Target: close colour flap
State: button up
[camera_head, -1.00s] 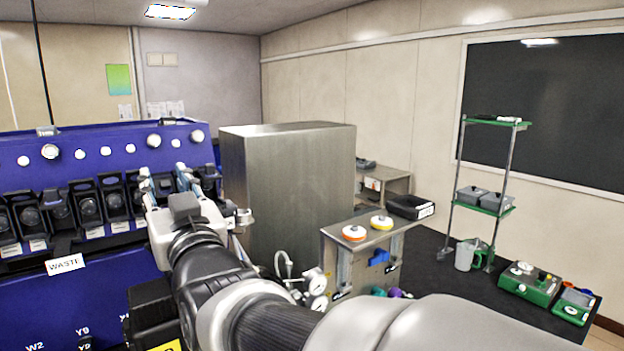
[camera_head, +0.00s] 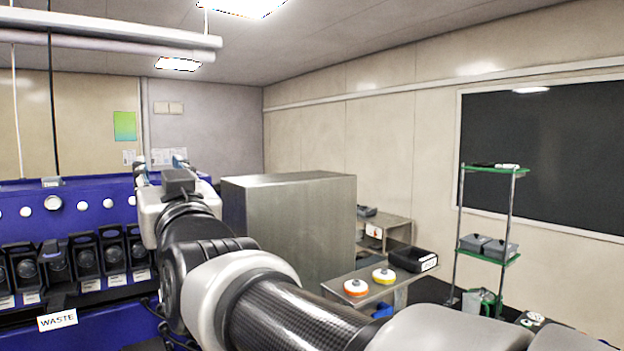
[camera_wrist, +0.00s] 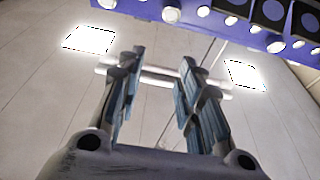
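My gripper (camera_wrist: 157,90) is open and empty in the wrist view, its two fingers apart against the ceiling. In the head view my gripper (camera_head: 162,166) is at the top edge of the blue bioreactor panel (camera_head: 98,210), mostly hidden behind my wrist. The blue panel also shows at the top of the wrist view (camera_wrist: 200,22), upside down. A row of black units (camera_head: 85,262) runs along the panel's front. I cannot tell which part is the colour flap in either view.
A large steel cabinet (camera_head: 290,225) stands to the right of my arm. A bench with an orange-rimmed disc (camera_head: 356,288) and a yellow-rimmed disc (camera_head: 383,276) is beyond it. White pipes (camera_head: 110,28) run overhead.

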jog(key=s+d+f+g+h+p, duration=0.2)
jog(key=s+d+f+p, duration=0.8)
jog(key=s+d, duration=0.3)
jog(key=p+x, duration=0.1)
jog(key=x, duration=0.5)
jog(key=a+p+x, duration=0.1)
jog(key=x, duration=0.4)
jog(key=s+p+x, duration=0.1)
jog(key=x, duration=0.5)
jog(key=shift+w+a, duration=0.15)
jog(key=shift+a, duration=0.25)
jog(key=shift+c, duration=0.5)
jog(key=c, duration=0.6)
